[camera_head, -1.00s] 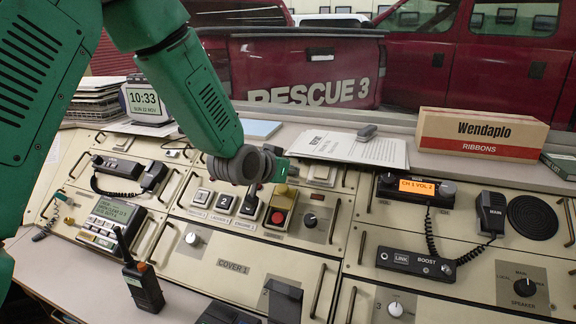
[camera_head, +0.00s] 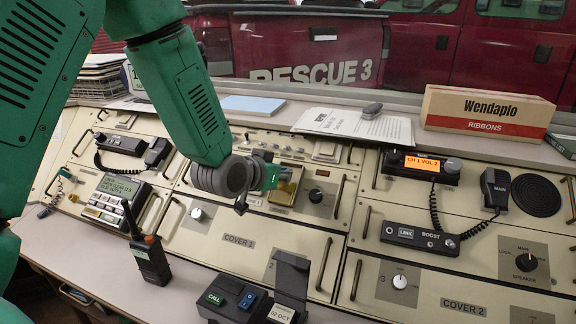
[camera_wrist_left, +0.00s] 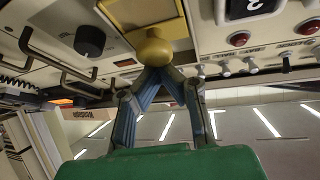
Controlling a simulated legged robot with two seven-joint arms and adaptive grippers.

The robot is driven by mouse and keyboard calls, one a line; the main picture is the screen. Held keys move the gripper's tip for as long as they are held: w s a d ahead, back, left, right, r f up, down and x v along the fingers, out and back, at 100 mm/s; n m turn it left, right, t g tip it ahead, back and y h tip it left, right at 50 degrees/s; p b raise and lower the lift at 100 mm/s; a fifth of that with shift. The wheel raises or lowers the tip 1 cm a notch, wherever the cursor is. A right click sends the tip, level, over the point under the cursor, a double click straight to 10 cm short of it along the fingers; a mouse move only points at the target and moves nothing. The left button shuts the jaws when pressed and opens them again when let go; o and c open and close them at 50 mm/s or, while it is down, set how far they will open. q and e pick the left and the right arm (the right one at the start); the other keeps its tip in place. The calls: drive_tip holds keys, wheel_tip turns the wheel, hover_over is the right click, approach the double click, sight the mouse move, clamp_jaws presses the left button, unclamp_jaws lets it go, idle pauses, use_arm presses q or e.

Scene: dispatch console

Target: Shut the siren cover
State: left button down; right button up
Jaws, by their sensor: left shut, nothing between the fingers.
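The siren cover (camera_head: 284,195) is a yellow lid on the console, just right of my left gripper in the head view. It looks lowered flat, and the red button under it is hidden. Its yellow knob (camera_wrist_left: 153,49) stands out from the yellow lid plate (camera_wrist_left: 142,12) in the left wrist view. My left gripper (camera_head: 277,178) is shut and empty. Its fingertips (camera_wrist_left: 157,70) meet right at the knob in the wrist view; I cannot tell whether they touch it. My right gripper is not in view.
A black knob (camera_head: 316,195) sits just right of the cover, with metal handles around it. A handheld radio (camera_head: 150,260) stands at the front left. A black device with an upright flap (camera_head: 292,275) stands at the front. Papers (camera_head: 350,124) and a ribbon box (camera_head: 486,112) lie behind.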

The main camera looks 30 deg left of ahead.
sight(289, 183)
use_arm(q)
drive_tip(key=shift+s+f, duration=0.15)
drive_tip(key=shift+s, duration=0.15)
drive_tip(key=shift+f, duration=0.1)
drive_tip(key=shift+d, duration=0.1)
drive_tip(key=w+r+p, duration=0.3)
drive_tip(key=shift+r, duration=0.15)
drive_tip(key=v, duration=0.9)
drive_tip(key=shift+s+r+p, duration=0.25)
drive_tip(key=shift+p, duration=0.05)
